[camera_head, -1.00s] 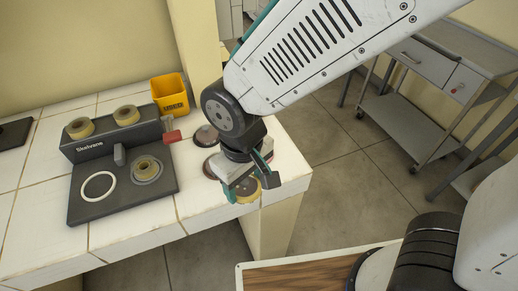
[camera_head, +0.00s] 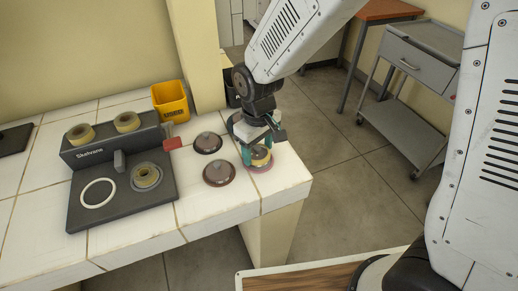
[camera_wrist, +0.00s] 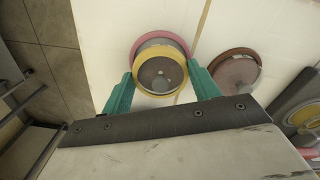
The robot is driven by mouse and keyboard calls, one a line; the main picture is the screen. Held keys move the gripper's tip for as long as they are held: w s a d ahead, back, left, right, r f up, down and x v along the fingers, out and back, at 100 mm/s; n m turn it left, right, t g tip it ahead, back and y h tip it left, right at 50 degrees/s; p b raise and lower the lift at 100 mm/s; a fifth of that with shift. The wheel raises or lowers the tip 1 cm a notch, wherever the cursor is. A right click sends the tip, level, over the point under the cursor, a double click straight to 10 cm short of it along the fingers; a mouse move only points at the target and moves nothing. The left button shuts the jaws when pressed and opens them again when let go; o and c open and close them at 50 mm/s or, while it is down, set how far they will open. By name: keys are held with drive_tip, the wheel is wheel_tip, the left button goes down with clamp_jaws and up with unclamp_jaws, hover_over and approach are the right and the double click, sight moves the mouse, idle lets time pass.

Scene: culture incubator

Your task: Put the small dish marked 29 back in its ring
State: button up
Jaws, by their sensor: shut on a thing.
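My gripper (camera_head: 257,156) is shut on a small round dish with a yellow rim (camera_head: 262,153), near the right corner of the white counter. In the wrist view the dish (camera_wrist: 158,76) sits between the two green fingers. I cannot read a number on it. A pink ring or rim (camera_head: 262,167) shows directly beneath it; in the wrist view the pink rim (camera_wrist: 168,36) sticks out past the dish's far side. I cannot tell whether the dish touches it. A white ring (camera_head: 97,193) lies empty on the dark device.
Two brown lidded dishes (camera_head: 208,143) (camera_head: 219,173) stand just left of my gripper. The dark device (camera_head: 120,205) carries several yellow-banded rolls or dishes, one in a grey ring (camera_head: 157,185). A yellow bin (camera_head: 170,100) stands behind. The counter's right edge is close.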

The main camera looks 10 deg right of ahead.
drive_tip(key=shift+f, duration=0.3)
drive_tip(key=shift+c, duration=1)
drive_tip(key=o, duration=1.3)
wheel_tip(320, 180, up, 12)
drive_tip(key=f, duration=0.1)
drive_tip(key=s+d+r+m, duration=0.2)
drive_tip(key=s+d+r, duration=0.15)
drive_tip(key=d, duration=0.25)
drive_tip(key=s+d+r+m, duration=0.2)
drive_tip(key=s+d+r, duration=0.1)
drive_tip(key=d+r, duration=0.25)
drive_tip(key=s+d+m, duration=0.1)
drive_tip(key=s+d, duration=0.2)
drive_tip(key=s, duration=0.1)
drive_tip(key=s+d+m, duration=0.1)
drive_tip(key=s+d, duration=0.2)
drive_tip(key=s, duration=0.1)
drive_tip(key=s+d+m+t, duration=0.1)
drive_tip(key=s+d, duration=0.2)
drive_tip(key=s, duration=0.2)
drive_tip(key=shift+d+r+m, duration=0.3)
drive_tip(key=shift+r+m, duration=0.05)
drive_tip(key=shift+m, duration=0.05)
